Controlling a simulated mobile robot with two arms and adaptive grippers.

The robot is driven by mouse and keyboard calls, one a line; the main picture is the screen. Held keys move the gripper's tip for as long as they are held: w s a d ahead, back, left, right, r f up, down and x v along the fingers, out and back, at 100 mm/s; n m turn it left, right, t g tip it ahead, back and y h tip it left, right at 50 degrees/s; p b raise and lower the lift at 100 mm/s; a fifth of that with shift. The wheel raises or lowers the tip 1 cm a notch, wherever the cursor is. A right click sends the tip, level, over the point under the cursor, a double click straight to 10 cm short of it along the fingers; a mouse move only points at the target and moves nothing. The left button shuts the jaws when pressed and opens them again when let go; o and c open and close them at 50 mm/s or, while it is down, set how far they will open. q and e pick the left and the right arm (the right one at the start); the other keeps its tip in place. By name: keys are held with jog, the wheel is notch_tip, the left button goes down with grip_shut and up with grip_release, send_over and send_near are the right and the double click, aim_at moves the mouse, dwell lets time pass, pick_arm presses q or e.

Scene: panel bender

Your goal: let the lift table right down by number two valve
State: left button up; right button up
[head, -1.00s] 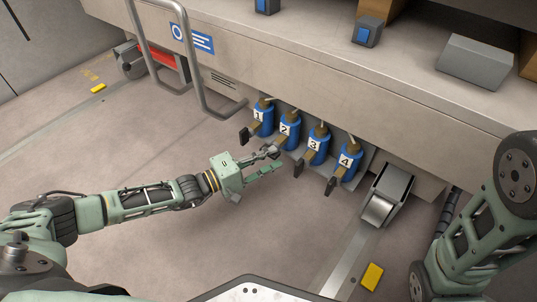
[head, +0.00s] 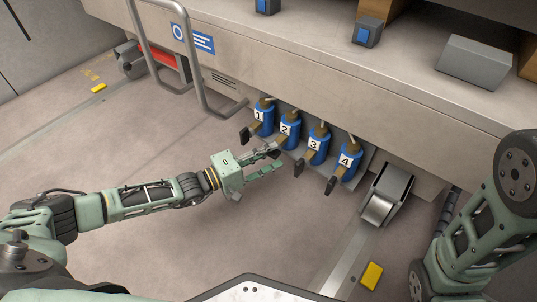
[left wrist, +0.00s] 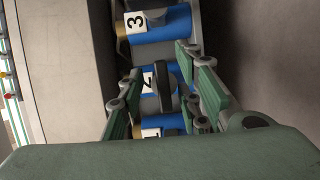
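Several blue valves numbered 1 to 4 hang in a row under the machine's edge. Number two valve (head: 289,128) is second from the left; its black lever is mostly hidden behind my gripper in the head view. In the left wrist view its dark lever (left wrist: 162,84) stands between the fingers of my left gripper (left wrist: 160,62), in front of the label 2. The left gripper (head: 279,158) is open, with a gap visible between lever and fingers. My right gripper is not in view. I cannot identify the lift table.
Valve 1 (head: 263,119) is close on the left, valve 3 (head: 318,147) and valve 4 (head: 347,164) on the right, with levers sticking out. A grey pedal (head: 385,198) stands farther right. A bent handrail (head: 191,60) rises at upper left.

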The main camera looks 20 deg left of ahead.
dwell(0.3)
pick_arm(q)
jog(key=shift+s+f, duration=0.1)
jog(key=shift+s+a, duration=0.3)
jog(key=v, duration=1)
jog(key=shift+s+a, duration=0.25)
jog(key=shift+s, duration=0.05)
